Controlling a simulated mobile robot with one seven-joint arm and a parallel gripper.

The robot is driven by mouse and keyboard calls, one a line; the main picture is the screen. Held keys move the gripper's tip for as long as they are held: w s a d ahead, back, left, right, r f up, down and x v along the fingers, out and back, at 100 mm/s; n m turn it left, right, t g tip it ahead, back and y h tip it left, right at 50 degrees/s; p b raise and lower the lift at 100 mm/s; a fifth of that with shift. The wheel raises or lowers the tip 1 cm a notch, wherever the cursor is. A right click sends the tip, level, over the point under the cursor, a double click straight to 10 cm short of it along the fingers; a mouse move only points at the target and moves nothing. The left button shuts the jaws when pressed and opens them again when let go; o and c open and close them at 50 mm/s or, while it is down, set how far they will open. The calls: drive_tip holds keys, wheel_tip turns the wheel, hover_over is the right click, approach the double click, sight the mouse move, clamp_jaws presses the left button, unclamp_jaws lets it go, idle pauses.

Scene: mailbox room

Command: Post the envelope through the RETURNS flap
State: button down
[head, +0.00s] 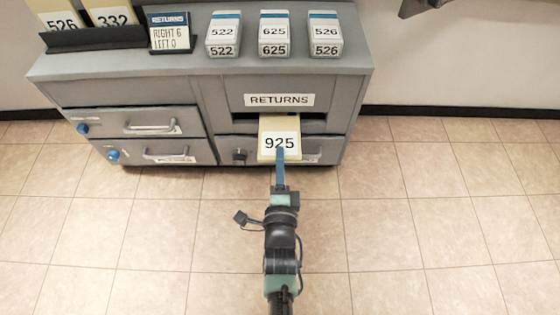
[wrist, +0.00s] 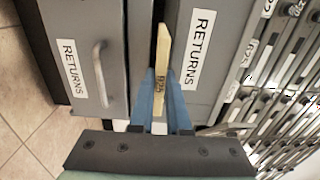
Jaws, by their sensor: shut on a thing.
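The cream envelope (head: 265,152) has a white label reading 925 and lies roughly flat in the head view. My gripper (head: 280,152) is shut on its near end. In the wrist view, the envelope (wrist: 163,50) shows edge-on between the blue fingers of my gripper (wrist: 161,78). The RETURNS label (head: 279,100) sits on the cabinet front above a dark slot (head: 313,124). The envelope's far end overlaps this slot; I cannot tell whether its tip is inside. The wrist view shows two RETURNS labels, one on the flap-side panel (wrist: 199,50) and one on the handled drawer (wrist: 69,72).
The grey cabinet (head: 130,72) has handled drawers (head: 150,122) at left, with blue knobs. The tiled floor in front is clear.

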sight(280, 119)
drive_tip(key=shift+w+b, duration=3.6)
drive_tip(key=shift+w, duration=2.35)
drive_tip(key=c, duration=0.8)
unclamp_jaws()
drive_tip(key=shift+s+p, duration=2.9)
drive_tip(key=shift+s, duration=1.65)
clamp_jaws()
